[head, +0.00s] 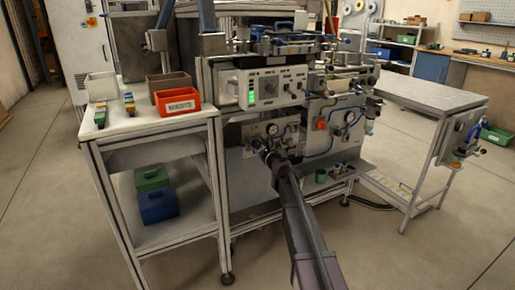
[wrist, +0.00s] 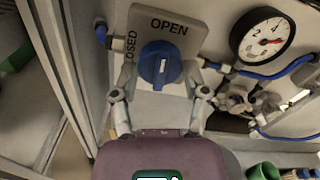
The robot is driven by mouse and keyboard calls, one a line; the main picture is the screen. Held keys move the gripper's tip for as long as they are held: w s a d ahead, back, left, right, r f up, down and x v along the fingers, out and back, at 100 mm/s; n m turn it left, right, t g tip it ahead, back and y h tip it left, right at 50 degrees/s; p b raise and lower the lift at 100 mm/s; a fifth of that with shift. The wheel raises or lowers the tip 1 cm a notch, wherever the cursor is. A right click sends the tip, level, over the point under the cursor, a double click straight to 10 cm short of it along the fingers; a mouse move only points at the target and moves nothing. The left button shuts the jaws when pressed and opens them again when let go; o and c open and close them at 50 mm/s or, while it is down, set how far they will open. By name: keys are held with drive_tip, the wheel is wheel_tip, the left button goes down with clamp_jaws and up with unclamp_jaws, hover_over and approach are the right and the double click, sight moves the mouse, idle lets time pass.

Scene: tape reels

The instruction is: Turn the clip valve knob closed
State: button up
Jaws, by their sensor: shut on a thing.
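The clip valve knob (wrist: 160,65) is blue and round, on a grey plate (wrist: 178,16) marked OPEN along the top and CLOSED down the left side in the wrist view. A short pale mark on the knob runs roughly up and down, nearer to OPEN than to CLOSED. My gripper (wrist: 158,78) has one finger on each side of the knob and is shut on it.
A pressure gauge (wrist: 263,40) with blue hoses sits right of the knob, close to my right finger. A metal frame post (wrist: 72,60) stands to the left. An orange bin (head: 177,102) stands on the side table.

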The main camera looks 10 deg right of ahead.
drive_tip(key=n, duration=0.4)
drive_tip(key=shift+a, duration=0.1)
drive_tip(key=n, duration=0.4)
drive_tip(key=shift+n, duration=0.3)
drive_tip(key=n, duration=0.4)
drive_tip(key=shift+n, duration=2.1)
drive_tip(key=o, duration=1.1)
drive_tip(key=shift+o, duration=0.2)
